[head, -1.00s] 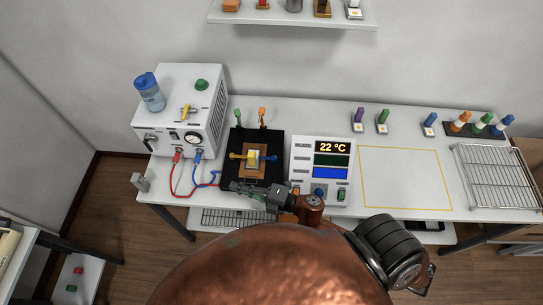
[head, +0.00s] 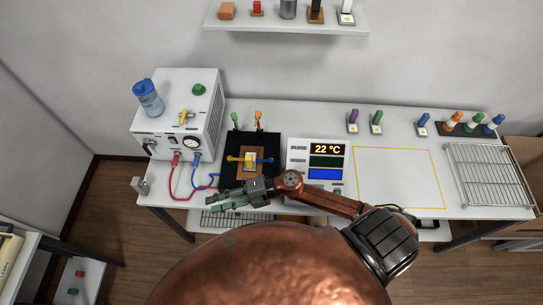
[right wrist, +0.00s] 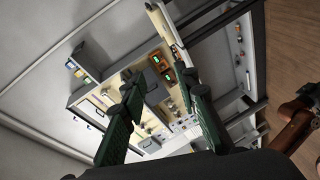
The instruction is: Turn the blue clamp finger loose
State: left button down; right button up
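The blue clamp finger (head: 266,160) lies on the right side of a small fixture on a black plate (head: 268,142), in the head view. Its inner end is at the yellowish block (head: 249,161) in the middle of the fixture, and whether it presses on it is too small to tell. A yellow clamp finger (head: 233,159) sits opposite on the left. My right gripper (head: 214,199) is in front of the plate, pointing left, apart from the blue finger. Its green fingers stand apart and empty in the right wrist view (right wrist: 163,120). My left gripper is out of view.
A white box (head: 180,110) with red and blue leads stands left of the plate. A display unit reading 22 °C (head: 318,160) stands to its right, partly behind my arm. Small coloured pieces stand at the back. The yellow-outlined area (head: 400,178) is clear.

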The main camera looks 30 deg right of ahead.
jog(key=shift+o, duration=0.7)
jog(key=d+f+g+h+p, duration=0.1)
jog(key=g, duration=0.1)
jog(key=d+f+g+h, duration=0.1)
jog(key=g+h, duration=0.1)
jog(key=shift+w+d+f+n+g+p, duration=0.1)
jog(key=shift+d+f+n+g+p, duration=0.1)
jog(key=shift+n+g+p, duration=0.15)
jog(key=m+g+h, duration=0.1)
jog(key=m+h, duration=0.7)
jog(key=h, duration=0.4)
send_over(271, 160)
jog(key=shift+a+f+p, duration=0.25)
jog(key=shift+f+p, duration=0.15)
jog(key=shift+f, duration=0.05)
jog(key=shift+d+f+b, duration=0.35)
jog(key=shift+d+b, duration=0.05)
jog(key=shift+f, duration=0.6)
jog(key=shift+a+f+p, duration=0.1)
jog(key=shift+f+p, duration=0.4)
jog(key=shift+f, duration=2.7)
